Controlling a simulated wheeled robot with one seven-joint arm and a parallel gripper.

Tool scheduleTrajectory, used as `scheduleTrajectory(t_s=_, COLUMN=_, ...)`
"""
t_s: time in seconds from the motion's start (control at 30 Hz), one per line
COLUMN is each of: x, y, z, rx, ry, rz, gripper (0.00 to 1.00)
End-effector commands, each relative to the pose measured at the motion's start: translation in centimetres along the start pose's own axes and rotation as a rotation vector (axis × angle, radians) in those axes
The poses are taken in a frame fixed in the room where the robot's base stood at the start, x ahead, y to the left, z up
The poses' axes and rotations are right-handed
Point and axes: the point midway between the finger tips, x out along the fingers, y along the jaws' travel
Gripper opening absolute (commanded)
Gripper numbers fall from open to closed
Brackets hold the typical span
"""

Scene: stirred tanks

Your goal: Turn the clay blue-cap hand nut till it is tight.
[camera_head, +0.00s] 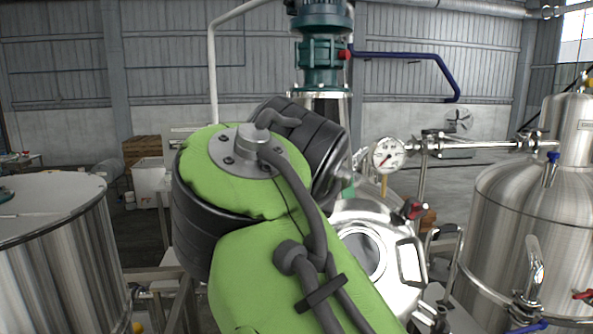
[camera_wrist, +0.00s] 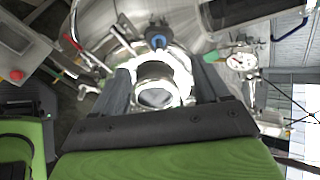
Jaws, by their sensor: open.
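In the wrist view, a small blue-capped part (camera_wrist: 158,41), which looks like the hand nut, stands at the far edge of a round shiny steel manway (camera_wrist: 157,90). My gripper (camera_wrist: 161,68) is open, its two dark fingers apart on either side of the manway in the picture. The blue cap appears beyond the fingertips, roughly centred between them, and nothing is held. Whether the nut is tight cannot be told. In the head view, my green arm hides the gripper and the blue cap; part of the steel tank top with a round port (camera_head: 362,252) shows.
A pressure gauge (camera_head: 389,154) and pipework stand right of my arm, with a red-handled valve (camera_head: 413,209) below. A tall motor (camera_head: 321,62) rises behind. Steel tanks stand at left (camera_head: 55,255) and right (camera_head: 530,220). In the wrist view, the gauge (camera_wrist: 241,62) is right of the fingers.

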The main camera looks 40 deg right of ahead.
Motion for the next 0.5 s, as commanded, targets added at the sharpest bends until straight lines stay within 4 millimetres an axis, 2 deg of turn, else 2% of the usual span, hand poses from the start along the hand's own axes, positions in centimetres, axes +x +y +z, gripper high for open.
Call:
scheduleTrajectory(t_s=0.03, x=-1.4, y=-0.4, z=0.0, rx=0.005, ry=0.003, rz=-0.002, gripper=0.75)
scheduleTrajectory(t_s=0.2, x=-3.2, y=-0.1, z=-0.1, rx=0.007, ry=0.004, rz=-0.001, gripper=0.75)
scheduleTrajectory(t_s=0.5, x=-5.2, y=0.1, z=-0.2, rx=0.006, ry=0.005, rz=0.001, gripper=0.75)
